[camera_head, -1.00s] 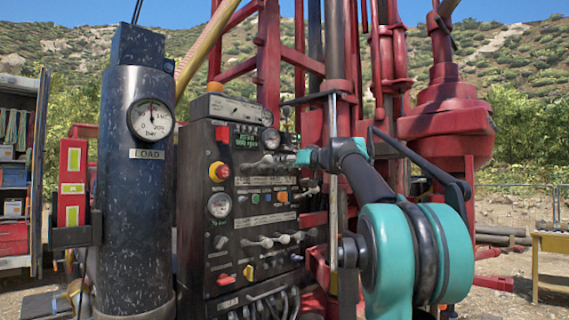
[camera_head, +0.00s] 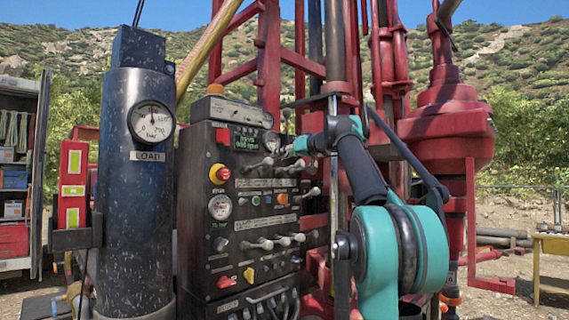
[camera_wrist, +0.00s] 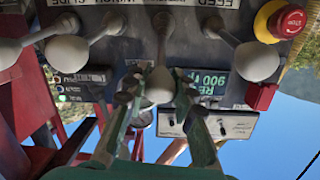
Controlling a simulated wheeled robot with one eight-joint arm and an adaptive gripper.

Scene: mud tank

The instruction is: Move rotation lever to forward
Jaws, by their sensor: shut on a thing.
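The upper row of the control panel (camera_head: 240,225) holds several levers with pale knobs. In the wrist view, which is upside down, my gripper (camera_wrist: 160,88) is closed around a lever's pale knob (camera_wrist: 160,85), with one finger on each side. Its stem (camera_wrist: 162,40) runs to the panel. I cannot read a label that names it the rotation lever. In the head view my gripper (camera_head: 291,149) is at the upper row, and the held knob is mostly hidden. A free lever (camera_head: 262,164) stands just left of it there; it also shows in the wrist view (camera_wrist: 255,62).
Other levers (camera_wrist: 65,50) stand close beside the held one. A red emergency button (camera_head: 219,173) on a yellow base is at the panel's left. A green display (camera_head: 245,139) sits above the levers. A black cylinder (camera_head: 135,200) with a gauge stands left; red mast parts (camera_head: 268,60) rise behind.

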